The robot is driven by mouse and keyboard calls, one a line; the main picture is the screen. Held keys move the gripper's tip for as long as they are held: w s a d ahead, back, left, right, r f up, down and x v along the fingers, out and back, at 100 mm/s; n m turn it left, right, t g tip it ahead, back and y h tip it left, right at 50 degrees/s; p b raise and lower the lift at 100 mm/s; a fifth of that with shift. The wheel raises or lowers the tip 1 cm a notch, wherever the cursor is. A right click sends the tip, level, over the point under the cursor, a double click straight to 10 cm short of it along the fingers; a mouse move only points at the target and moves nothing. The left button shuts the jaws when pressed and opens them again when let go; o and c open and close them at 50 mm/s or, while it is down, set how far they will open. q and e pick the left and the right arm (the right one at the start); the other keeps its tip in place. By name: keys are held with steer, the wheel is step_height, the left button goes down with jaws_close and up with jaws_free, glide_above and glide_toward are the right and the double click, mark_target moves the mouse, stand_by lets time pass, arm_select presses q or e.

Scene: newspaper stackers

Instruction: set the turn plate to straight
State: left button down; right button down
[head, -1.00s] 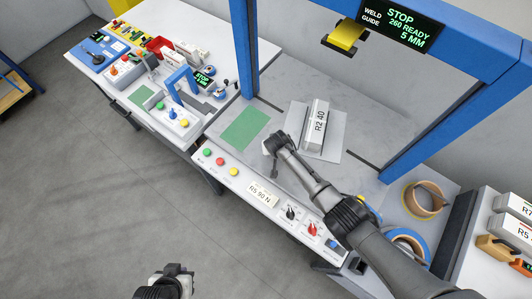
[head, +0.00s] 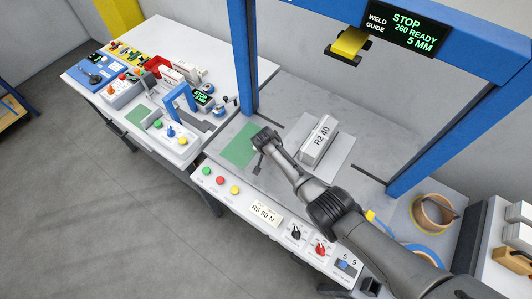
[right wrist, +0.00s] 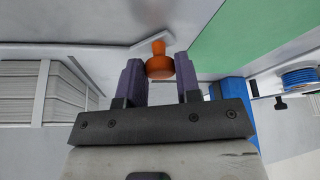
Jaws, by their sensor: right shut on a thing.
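The grey turn plate (head: 340,158) lies on the grey bench top under the blue frame. A white newspaper bundle (head: 318,140) marked "R2 40" lies on it. Plate and bundle are slanted in the head view. My right gripper (head: 258,160) is at the plate's left side, above the green patch. In the right wrist view, an orange knob (right wrist: 160,67) on a pale tab stands between the fingers of my right gripper (right wrist: 160,75), which is shut on it. The knob is hidden in the head view. My left gripper is out of view.
A control panel (head: 262,212) with buttons and switches runs along the bench's front edge. A green patch (head: 240,150) is left of the plate. A blue frame (head: 243,60) stands around it, with a "STOP" display (head: 405,32). Tape rolls (head: 432,212) lie at right.

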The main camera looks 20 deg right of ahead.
steer(key=shift+d+f, duration=0.1)
stand_by(0.5)
steer(key=c, duration=1.2)
jaws_free()
steer(key=shift+w, duration=0.15)
steer(key=shift+o, duration=1)
steer(key=shift+w, duration=0.1)
steer(key=shift+o, duration=0.9)
steer(key=shift+r, duration=0.6)
steer(key=p+v, duration=0.4)
steer(key=v, duration=0.9)
